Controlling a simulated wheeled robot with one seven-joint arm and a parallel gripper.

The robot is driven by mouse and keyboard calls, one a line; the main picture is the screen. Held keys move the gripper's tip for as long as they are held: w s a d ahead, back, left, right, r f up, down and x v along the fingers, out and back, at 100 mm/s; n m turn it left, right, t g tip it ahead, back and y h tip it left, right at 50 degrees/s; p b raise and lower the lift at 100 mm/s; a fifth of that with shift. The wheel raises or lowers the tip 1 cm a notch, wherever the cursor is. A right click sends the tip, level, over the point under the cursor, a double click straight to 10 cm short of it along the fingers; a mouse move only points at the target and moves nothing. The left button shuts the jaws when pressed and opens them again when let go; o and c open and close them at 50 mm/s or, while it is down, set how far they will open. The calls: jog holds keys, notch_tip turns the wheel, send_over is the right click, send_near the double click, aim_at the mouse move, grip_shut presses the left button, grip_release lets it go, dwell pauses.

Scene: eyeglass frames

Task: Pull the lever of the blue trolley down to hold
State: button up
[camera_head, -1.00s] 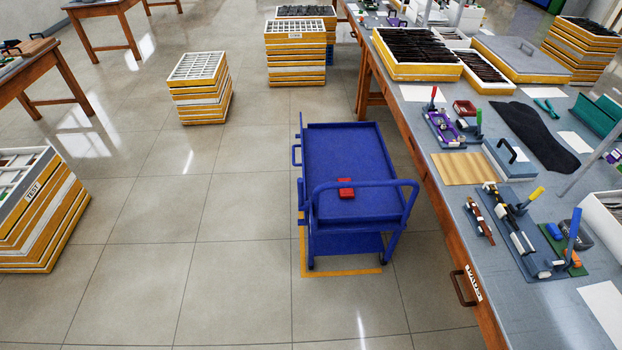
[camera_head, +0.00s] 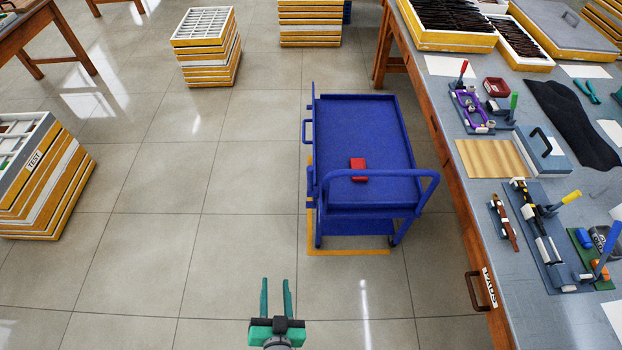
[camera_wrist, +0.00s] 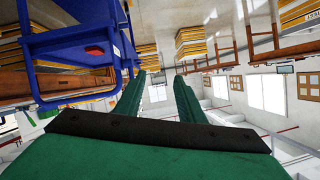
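The blue trolley (camera_head: 395,130) stands on the floor beside the long workbench, with a push bar at its near end. A small blue handle (camera_head: 306,131) sticks out from its left side; I cannot tell surely which part is the lever.
The workbench (camera_head: 447,105) runs along the right, carrying fixtures and trays. Stacked yellow-edged trays stand at the left (camera_head: 50,185) and behind (camera_head: 208,50). Yellow floor tape (camera_head: 350,252) lies under the trolley's near end. The floor left of the trolley is clear.

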jog(key=w+a+n+g+y, duration=0.25)
jog(key=w+a, duration=0.45)
jog(key=w, duration=0.5)
jog(key=w+a+n+g+y, duration=0.2)
jog(key=w+a+y, duration=0.1)
jog(key=w+a, duration=0.65)
notch_tip(320, 180, up, 12)
jog(key=n+g+h, duration=0.5)
jog(key=g+h, duration=0.3)
send_over(312, 184)
jog(key=a, duration=0.1)
jog(key=shift+s+a, duration=0.2)
jog(key=shift+s, duration=0.05)
jog(key=shift+s+d+f+m+g, duration=0.1)
jog(key=shift+d+f+m+g, duration=0.15)
jog(key=shift+f, duration=0.25)
jog(key=f, duration=0.9)
jog(key=shift+w+d+f, duration=0.3)
jog(key=shift+d, duration=0.05)
